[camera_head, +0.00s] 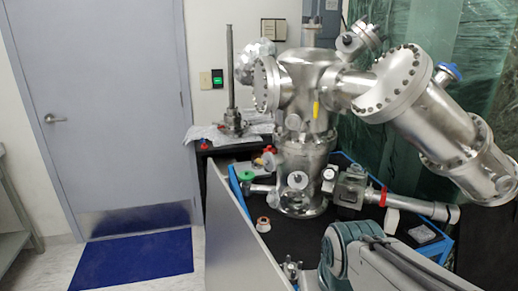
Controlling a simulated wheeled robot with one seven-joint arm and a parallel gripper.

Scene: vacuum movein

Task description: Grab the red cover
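Several red things show, and I cannot tell for sure which is the red cover. A small red cap (203,145) stands at the front edge of the black-topped bench at the back. Another red piece (269,150) sits beside the steel vacuum chamber (303,155), partly hidden among fittings. A red ring (383,197) is around the horizontal steel pipe to the right of the chamber. A white and reddish round piece (263,224) lies on the dark cart top in front. My grey and teal arm (350,250) is at the bottom right; no gripper fingers can be made out.
The chamber stands on a blue-framed cart (236,187) with a dark top, and a large steel cylinder (445,130) slants over its right side. A pale panel (238,240) borders the cart's left. A blue mat (133,260) lies before the closed grey door (105,110).

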